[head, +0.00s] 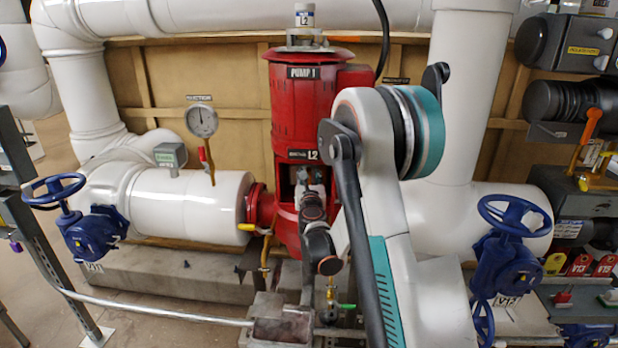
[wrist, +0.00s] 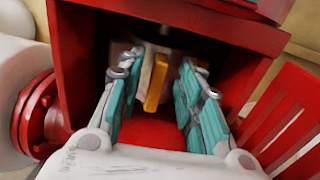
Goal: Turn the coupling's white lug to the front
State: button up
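The coupling (wrist: 146,68) sits inside the open window of the red pump housing (head: 310,110). In the wrist view a yellow-orange lug (wrist: 156,82) on it faces me between the fingers, with a pale surface just left of it. I cannot tell a separate white lug; the coupling's far side is hidden. My gripper (wrist: 160,74) is open, its teal-padded fingers reaching into the window on either side of the coupling. A gap shows between each finger and the yellow lug. In the head view my wrist mostly hides the window.
Red housing walls frame the window closely, with a slotted red guard (wrist: 292,125) at right. A white suction pipe (head: 185,200) and gauge (head: 201,121) stand left. Blue valve wheels stand at left (head: 54,190) and right (head: 514,217).

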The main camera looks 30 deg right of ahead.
jog(key=v, duration=1.1)
